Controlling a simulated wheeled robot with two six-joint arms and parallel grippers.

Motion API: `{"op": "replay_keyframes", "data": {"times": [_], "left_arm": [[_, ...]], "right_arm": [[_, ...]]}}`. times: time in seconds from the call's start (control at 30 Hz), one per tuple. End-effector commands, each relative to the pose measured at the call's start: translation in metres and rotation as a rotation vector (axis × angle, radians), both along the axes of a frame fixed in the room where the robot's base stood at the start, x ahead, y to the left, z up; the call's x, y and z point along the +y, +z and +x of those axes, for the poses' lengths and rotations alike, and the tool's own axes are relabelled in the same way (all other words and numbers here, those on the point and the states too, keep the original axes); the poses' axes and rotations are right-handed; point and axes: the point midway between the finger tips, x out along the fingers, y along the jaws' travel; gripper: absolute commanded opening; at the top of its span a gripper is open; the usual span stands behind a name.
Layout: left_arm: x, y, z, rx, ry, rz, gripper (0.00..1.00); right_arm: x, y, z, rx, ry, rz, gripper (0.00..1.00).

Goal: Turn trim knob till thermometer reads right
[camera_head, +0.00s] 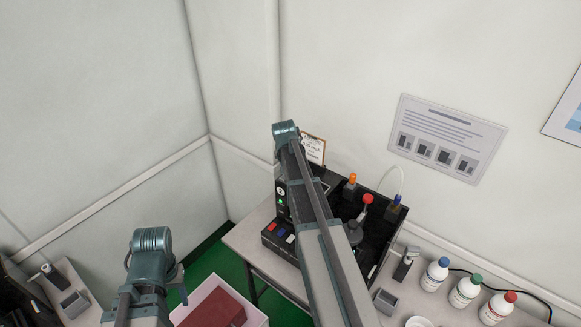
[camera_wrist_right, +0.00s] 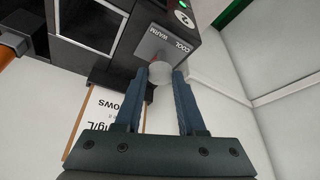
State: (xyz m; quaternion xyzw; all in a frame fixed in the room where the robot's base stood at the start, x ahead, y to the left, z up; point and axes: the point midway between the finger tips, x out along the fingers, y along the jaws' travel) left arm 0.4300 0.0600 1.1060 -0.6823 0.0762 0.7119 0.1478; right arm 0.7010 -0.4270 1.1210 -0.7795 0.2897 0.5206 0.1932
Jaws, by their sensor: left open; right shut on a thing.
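In the right wrist view, a pale round trim knob (camera_wrist_right: 160,76) sits below a grey plate marked COOL and WARM (camera_wrist_right: 164,45) on a black unit numbered 2. My right gripper (camera_wrist_right: 165,74) is shut on the knob, one blue finger on each side. In the head view my right arm reaches over the black instrument (camera_head: 281,240) and hides the knob and its own fingers. My left gripper (camera_head: 178,282) is at the lower left, away from the instrument; its fingers barely show, and it is open. I cannot make out a thermometer reading in either view.
A clipboard card (camera_head: 313,149) stands behind the instrument. Bottles with blue (camera_head: 435,274), green (camera_head: 465,291) and red (camera_head: 496,308) caps stand on the right of the bench. A bin with a dark red thing inside (camera_head: 215,311) is at the bottom. Walls close off the back and left.

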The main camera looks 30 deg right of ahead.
Motion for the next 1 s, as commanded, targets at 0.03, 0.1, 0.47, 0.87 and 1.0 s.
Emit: {"op": "replay_keyframes", "data": {"times": [0.03,0.1,0.47,0.87,1.0], "left_arm": [[0.0000,0.0000,0.0000,0.000,0.000,0.000,0.50],[0.0000,0.0000,0.0000,0.000,0.000,0.000,0.50],[0.0000,0.0000,0.0000,0.000,0.000,0.000,0.50],[0.0000,-0.0001,0.0000,0.000,0.000,0.000,0.50],[0.0000,-0.0001,0.0000,0.000,0.000,0.000,0.50]], "right_arm": [[0.0012,-0.0001,0.0017,0.000,-0.041,0.000,0.00],[0.0012,-0.0001,0.0021,0.001,-0.108,0.000,0.00],[0.0026,-0.0001,0.0046,0.001,-0.407,0.001,0.00],[0.0033,-0.0001,0.0053,0.000,-0.590,0.001,0.00],[0.0034,-0.0002,0.0051,0.001,-0.615,0.002,0.00]]}}
